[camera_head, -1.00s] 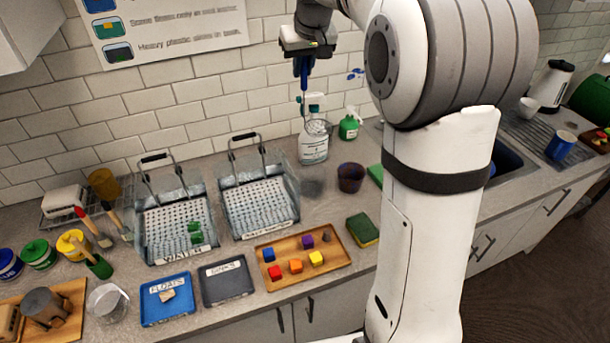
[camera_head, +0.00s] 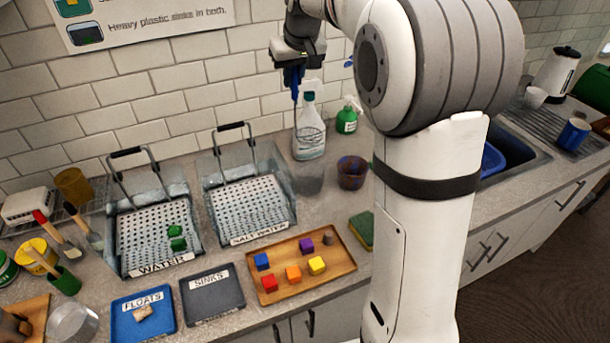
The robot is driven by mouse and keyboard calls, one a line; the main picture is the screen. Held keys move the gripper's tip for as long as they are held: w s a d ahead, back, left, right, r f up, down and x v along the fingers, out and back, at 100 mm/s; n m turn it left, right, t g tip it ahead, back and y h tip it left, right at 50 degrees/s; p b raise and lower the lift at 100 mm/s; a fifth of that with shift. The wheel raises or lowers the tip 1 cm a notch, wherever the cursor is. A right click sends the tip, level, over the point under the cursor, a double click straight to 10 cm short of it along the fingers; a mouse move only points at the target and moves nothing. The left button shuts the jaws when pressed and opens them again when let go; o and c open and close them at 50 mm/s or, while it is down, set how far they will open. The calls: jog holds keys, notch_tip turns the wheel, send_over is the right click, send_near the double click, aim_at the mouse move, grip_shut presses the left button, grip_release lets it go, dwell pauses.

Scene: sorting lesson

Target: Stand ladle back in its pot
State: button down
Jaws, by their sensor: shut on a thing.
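My gripper (camera_head: 294,76) is at the upper middle, pointing down and shut on the blue handle of the ladle (camera_head: 296,98). The ladle hangs upright, its thin stem running down to a see-through bowl seen in front of the white spray bottle. Below the bowl stands a greyish see-through vessel (camera_head: 308,181), apart from the ladle in the picture. A dark brown-red pot (camera_head: 352,172) stands just right of it. I cannot tell which of the two is the ladle's pot.
The spray bottle (camera_head: 309,145) and a green spray bottle (camera_head: 348,118) stand behind. Left are the WATER tank (camera_head: 120,255) and SALT WATER tank (camera_head: 222,235). A wooden tray (camera_head: 340,262) of coloured cubes lies in front, with a green sponge (camera_head: 361,230) beside it.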

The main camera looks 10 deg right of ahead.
notch_tip(320, 180, down, 11)
jog(key=c, duration=1.4)
grip_release()
jog(key=shift+s+r, duration=0.1)
jog(key=shift+r, duration=0.05)
jog(key=shift+r+p, duration=0.15)
jog(key=shift+p, duration=0.15)
send_near(295, 111)
jog(key=r, duration=0.1)
jog(key=s+f, duration=0.3)
jog(key=s, duration=0.6)
jog(key=s+d+f+m, duration=0.1)
jog(key=s+f, duration=0.3)
jog(key=s, duration=0.6)
jog(key=s+d+f+m+g, duration=0.1)
jog(key=s+f, duration=0.3)
jog(key=s, duration=0.6)
jog(key=shift+s+d+f+h+b, duration=0.1)
jog(key=shift+s+f+h+b, duration=0.15)
jog(key=shift+h+b, duration=0.15)
